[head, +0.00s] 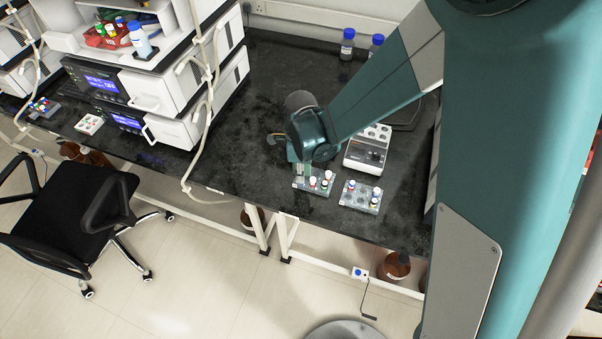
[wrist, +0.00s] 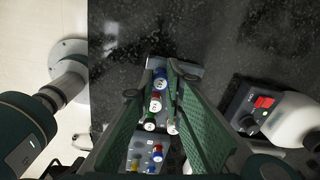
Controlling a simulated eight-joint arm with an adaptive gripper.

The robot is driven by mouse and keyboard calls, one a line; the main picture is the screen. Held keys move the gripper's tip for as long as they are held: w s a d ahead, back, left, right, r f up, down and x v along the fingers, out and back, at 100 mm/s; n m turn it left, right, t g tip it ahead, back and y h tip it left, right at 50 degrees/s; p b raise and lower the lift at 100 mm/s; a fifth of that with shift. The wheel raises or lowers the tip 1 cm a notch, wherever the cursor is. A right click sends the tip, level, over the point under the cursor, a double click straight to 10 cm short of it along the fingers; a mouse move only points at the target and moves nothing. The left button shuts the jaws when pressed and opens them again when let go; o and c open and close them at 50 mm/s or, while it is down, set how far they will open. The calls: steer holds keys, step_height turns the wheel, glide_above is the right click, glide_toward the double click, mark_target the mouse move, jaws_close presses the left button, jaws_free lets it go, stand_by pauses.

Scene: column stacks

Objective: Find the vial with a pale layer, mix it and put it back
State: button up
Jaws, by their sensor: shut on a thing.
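My gripper (head: 300,172) is at the left end of the left grey vial rack (head: 318,188), fingers pointing down. It is shut on a vial, mostly hidden by the fingers; I cannot tell its cap colour or whether it has a pale layer. Several capped vials (head: 326,179) stand in this rack, with white, red and blue caps. In the wrist view, blue, red and white caps (wrist: 155,103) show between the green finger pads. The right rack (head: 350,203) also holds several vials; their layers are too small to tell.
A white mixer-like device (head: 358,163) stands behind the racks; its red switch (wrist: 264,102) shows in the wrist view. Two blue-capped bottles (head: 347,46) stand at the back. White instruments (head: 170,95) fill the left. The dark bench (head: 235,150) left of my gripper is clear.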

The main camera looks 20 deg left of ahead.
steer(key=o, duration=0.9)
steer(key=shift+c, duration=0.2)
steer(key=shift+o, duration=1.4)
steer(key=shift+r, duration=0.2)
steer(key=shift+r+p, duration=1.3)
steer(key=shift+r, duration=1.5)
